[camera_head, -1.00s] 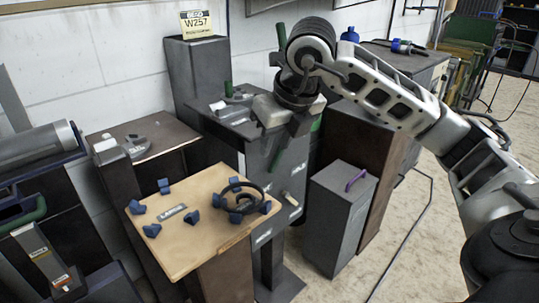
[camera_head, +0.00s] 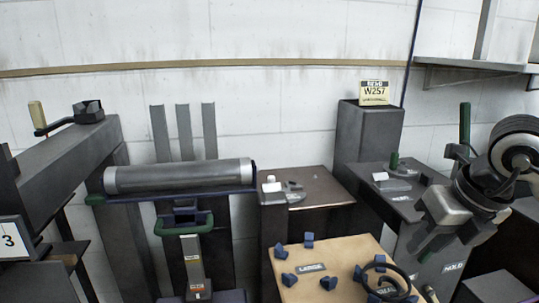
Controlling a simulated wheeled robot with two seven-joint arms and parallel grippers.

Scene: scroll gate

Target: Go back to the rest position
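My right gripper (camera_head: 440,222) is at the right edge, over the dark cabinet top (camera_head: 410,205). Its grey wrist and rounded black joint show above it. Green pieces show above and below the gripper; I cannot tell whether they belong to it or to something behind. The finger gap is not clear. My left gripper and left arm are not in view.
A wooden board (camera_head: 330,250) with blue blocks and a black coiled piece stands at bottom centre. A metal roller (camera_head: 180,176) lies left of centre. A hand crank (camera_head: 65,118) is on a beam at far left. A yellow W257 sign (camera_head: 374,92) tops a dark pillar.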

